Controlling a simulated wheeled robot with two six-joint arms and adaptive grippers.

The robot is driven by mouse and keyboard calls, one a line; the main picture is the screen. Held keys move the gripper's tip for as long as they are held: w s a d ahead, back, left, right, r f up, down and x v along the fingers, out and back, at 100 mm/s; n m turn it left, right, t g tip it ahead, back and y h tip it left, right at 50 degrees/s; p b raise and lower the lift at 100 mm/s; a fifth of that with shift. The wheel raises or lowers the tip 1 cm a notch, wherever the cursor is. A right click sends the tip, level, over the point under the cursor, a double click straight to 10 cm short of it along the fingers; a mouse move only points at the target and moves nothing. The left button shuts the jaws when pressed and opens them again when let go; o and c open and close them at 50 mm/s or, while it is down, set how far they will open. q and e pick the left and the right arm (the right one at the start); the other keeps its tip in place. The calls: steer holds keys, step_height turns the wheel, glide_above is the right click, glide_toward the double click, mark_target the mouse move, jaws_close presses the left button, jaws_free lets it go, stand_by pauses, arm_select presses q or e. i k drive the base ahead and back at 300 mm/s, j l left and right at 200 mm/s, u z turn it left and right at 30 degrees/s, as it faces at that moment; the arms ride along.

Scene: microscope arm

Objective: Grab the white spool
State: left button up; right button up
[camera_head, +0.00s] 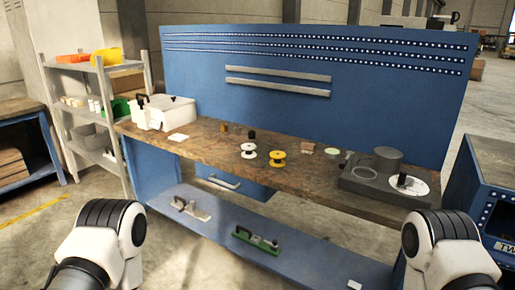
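The white spool (248,150) stands on the brown bench top, near its middle and close to the front edge. A yellow spool (277,158) stands just to its right, and a small black item (252,134) lies behind it. My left arm shows at the lower left and my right arm at the lower right, both well short of the bench. Neither gripper is in the picture. Nothing is seen touching the white spool.
The workbench top (215,144) also carries a white box (164,112) at left and a dark grey machine (372,178) at right. A lower shelf (225,227) holds tools. A grey rack (105,95) stands left, a blue cabinet (492,190) right.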

mark_target(249, 153)
steer(key=i+z, duration=0.35)
steer(key=i, duration=0.3)
steer(key=i+j+z, duration=0.15)
steer(key=i+z, duration=0.25)
steer(key=i, duration=0.25)
